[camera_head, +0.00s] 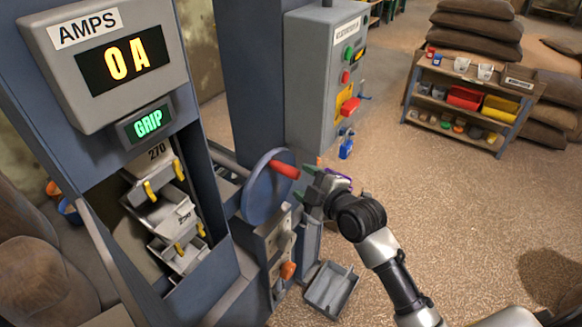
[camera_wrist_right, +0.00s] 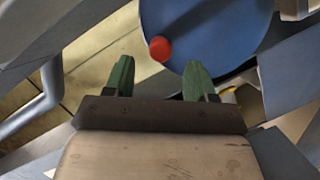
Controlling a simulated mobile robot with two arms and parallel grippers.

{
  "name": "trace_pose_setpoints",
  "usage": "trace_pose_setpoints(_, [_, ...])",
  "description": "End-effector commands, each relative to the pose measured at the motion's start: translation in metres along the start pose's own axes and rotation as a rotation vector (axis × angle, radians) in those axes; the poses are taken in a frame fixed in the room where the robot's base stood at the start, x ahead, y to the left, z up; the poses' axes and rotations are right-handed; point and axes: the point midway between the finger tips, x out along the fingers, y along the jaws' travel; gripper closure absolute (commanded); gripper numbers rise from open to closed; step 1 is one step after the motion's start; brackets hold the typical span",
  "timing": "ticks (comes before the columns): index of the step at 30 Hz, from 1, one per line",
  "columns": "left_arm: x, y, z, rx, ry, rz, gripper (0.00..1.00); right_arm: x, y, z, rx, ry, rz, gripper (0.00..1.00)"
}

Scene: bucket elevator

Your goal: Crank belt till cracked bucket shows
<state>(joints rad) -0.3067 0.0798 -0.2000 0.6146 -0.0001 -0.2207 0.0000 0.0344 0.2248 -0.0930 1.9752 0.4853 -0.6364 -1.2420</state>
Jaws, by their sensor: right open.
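The blue crank wheel (camera_head: 268,190) stands on the side of the elevator housing, with a red handle (camera_head: 285,170) sticking out toward my right gripper. My right gripper (camera_head: 306,184) is open, close to the handle's tip. In the right wrist view, the open green fingertips (camera_wrist_right: 158,75) frame the wheel (camera_wrist_right: 205,30), and the red handle end (camera_wrist_right: 161,48) lies ahead between them, nearer the left finger. Buckets (camera_head: 168,214) with yellow clips show in the housing's opening, one near the number 270. I cannot make out a crack on them. My left gripper is not in view.
The AMPS display (camera_head: 112,60) reads 0 A, and a small green display (camera_head: 147,121) reads GRIP. A grey control box (camera_head: 325,75) stands behind the wheel. A loose grey bucket (camera_head: 330,289) lies on the floor below. A shelf (camera_head: 470,100) and sacks stand back right.

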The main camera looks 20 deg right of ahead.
Motion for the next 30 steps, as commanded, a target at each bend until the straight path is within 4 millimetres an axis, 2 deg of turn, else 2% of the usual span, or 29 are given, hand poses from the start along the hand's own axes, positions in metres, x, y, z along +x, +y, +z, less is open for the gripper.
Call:
trace_pose_setpoints(3, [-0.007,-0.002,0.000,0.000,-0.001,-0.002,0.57,0.025,0.002,-0.001,0.005,0.000,0.001,0.44])
trace_pose_setpoints(9, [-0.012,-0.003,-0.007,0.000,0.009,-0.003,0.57,0.054,0.001,-0.001,0.003,0.000,0.000,0.44])
trace_pose_setpoints(15, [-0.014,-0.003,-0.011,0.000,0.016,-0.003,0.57,0.066,0.000,0.000,0.001,0.000,0.000,0.44])
trace_pose_setpoints(22, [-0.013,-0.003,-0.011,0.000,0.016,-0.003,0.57,0.066,-0.001,0.000,0.001,0.000,0.000,0.44])
trace_pose_setpoints(23, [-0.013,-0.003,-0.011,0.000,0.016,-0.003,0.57,0.066,-0.001,0.000,0.001,0.000,0.000,0.46])
trace_pose_setpoints(30, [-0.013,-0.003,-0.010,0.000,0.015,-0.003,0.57,0.066,-0.001,0.000,0.001,-0.001,0.000,0.83])
